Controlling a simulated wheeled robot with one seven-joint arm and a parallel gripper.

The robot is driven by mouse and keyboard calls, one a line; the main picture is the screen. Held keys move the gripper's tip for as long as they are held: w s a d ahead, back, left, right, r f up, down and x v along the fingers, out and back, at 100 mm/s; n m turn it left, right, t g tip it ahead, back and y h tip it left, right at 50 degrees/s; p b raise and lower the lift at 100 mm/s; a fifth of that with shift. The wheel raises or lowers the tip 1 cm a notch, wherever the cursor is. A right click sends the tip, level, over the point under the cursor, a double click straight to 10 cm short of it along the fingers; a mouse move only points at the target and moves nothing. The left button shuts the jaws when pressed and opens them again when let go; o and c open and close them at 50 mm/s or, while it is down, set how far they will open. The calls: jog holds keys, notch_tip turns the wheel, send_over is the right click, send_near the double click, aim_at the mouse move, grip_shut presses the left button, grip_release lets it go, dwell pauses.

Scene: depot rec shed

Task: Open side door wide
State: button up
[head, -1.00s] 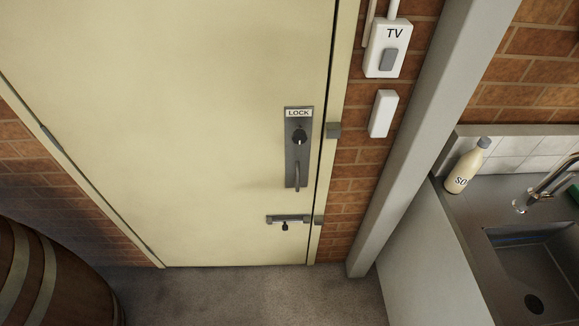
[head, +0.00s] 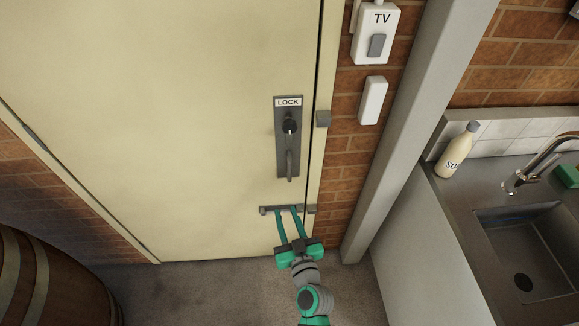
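The cream side door (head: 160,110) stands shut in its frame in the head view. A dark plate labelled LOCK (head: 281,150) near its right edge carries a round knob (head: 290,126) and a lever handle (head: 290,165) hanging down. Below it a slim slide bolt (head: 268,210) lies level, near a small keeper (head: 312,209) on the frame. My green gripper (head: 287,209) is at the bolt, its two long fingers apart and pointing up at it. The bolt's small knob is hidden by or between the fingers. I cannot tell whether they touch it.
A wooden barrel (head: 50,275) stands at lower left. A grey post (head: 405,130) and a counter with a sink (head: 520,250) and a soap bottle (head: 457,151) bound the right. The grey floor (head: 200,290) before the door is clear apart from my arm.

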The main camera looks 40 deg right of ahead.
send_near(290, 168)
jog(key=shift+t, duration=0.5)
jog(key=x, duration=1)
jog(key=shift+w+d+f, duration=0.25)
jog(key=shift+f, duration=0.15)
jog(key=shift+c, duration=0.2)
grip_shut()
